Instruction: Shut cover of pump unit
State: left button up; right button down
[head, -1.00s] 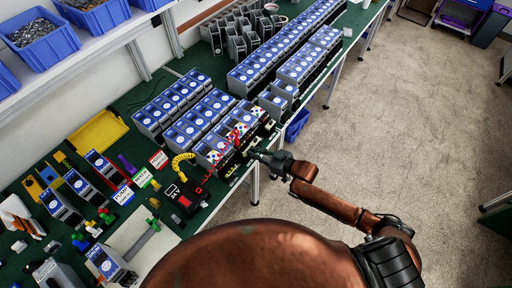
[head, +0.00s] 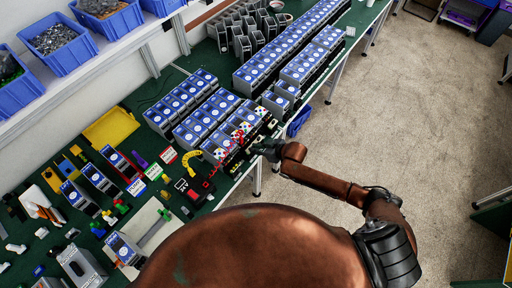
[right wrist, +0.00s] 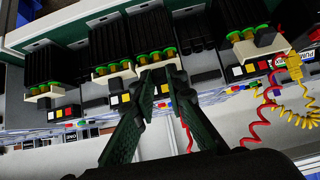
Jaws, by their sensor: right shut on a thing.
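A row of grey-and-blue starter units (head: 222,148) stands near the bench's front edge, several with coloured check labels. In the head view my right gripper (head: 256,147) is at the front of this row. In the right wrist view its two dark green fingers (right wrist: 149,78) close in on a cream cover (right wrist: 155,60) below green and yellow terminals; the fingertips hide the exact contact. Another cream cover (right wrist: 112,76) sits just left, and one (right wrist: 258,45) to the right. My left gripper is not in view.
Red and yellow coiled leads (right wrist: 290,110) hang right of the fingers. A black-and-red 24 V box (head: 194,190) lies on the green bench. More starter rows (head: 290,50) stand farther back. The floor (head: 390,120) right of the bench is clear.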

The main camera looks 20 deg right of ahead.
jog(key=shift+w+r, duration=0.15)
jog(key=c, duration=1.9)
grip_release()
jog(key=shift+c, duration=0.2)
jog(key=v, duration=1.2)
